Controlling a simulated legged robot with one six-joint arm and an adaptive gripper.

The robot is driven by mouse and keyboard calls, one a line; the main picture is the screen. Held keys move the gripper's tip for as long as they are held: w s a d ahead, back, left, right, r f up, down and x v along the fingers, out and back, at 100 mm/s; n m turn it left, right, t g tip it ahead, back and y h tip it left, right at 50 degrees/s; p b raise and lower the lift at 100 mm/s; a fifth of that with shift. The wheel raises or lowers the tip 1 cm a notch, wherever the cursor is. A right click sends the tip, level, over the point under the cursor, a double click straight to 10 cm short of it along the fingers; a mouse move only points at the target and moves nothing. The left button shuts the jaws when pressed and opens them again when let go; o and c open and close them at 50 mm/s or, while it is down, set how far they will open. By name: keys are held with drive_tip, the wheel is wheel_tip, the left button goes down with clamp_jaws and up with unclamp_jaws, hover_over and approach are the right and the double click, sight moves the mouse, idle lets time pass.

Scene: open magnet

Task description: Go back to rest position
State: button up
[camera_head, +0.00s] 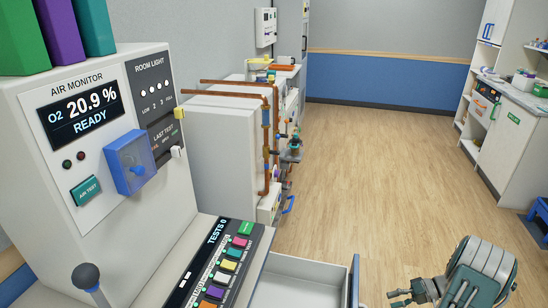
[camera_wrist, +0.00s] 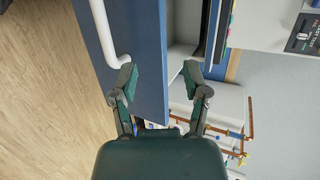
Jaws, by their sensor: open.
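My gripper (camera_head: 400,298) shows at the bottom right of the head view, grey and green, beside the open drawer. In the wrist view my gripper (camera_wrist: 159,75) has its two fingers spread wide, with nothing held between them. A blue drawer front (camera_wrist: 146,60) with a white bar handle (camera_wrist: 106,35) lies beyond the fingers. The left finger overlaps the handle's end in the picture; whether they touch cannot be told. The drawer (camera_head: 300,283) stands pulled out under the console, and its white inside shows.
The air monitor console (camera_head: 105,120) fills the left, with a panel of coloured buttons (camera_head: 222,268) above the drawer. Copper pipes (camera_head: 272,130) and equipment line the wall beyond. A white cabinet (camera_head: 505,135) stands at the right. The wooden floor (camera_head: 390,170) between is clear.

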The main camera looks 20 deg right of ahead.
drive_tip(key=w+a+r+n+g+h, duration=0.2)
drive_tip(key=w+a+r+h, duration=0.15)
drive_tip(key=a+r, duration=0.7)
drive_tip(key=w+a+r+n+g+h, duration=0.1)
drive_tip(key=w+a+r+g+h, duration=0.25)
drive_tip(key=a+r, duration=0.7)
drive_tip(key=s+a+r+n+t+h, duration=0.2)
drive_tip(key=s+a+r+t+h, duration=0.3)
drive_tip(key=s+a+r, duration=0.8)
drive_tip(key=a+t, duration=0.1)
drive_tip(key=a, duration=0.2)
drive_tip(key=shift+a+r+n, duration=0.3)
drive_tip(key=shift+a+n, duration=0.1)
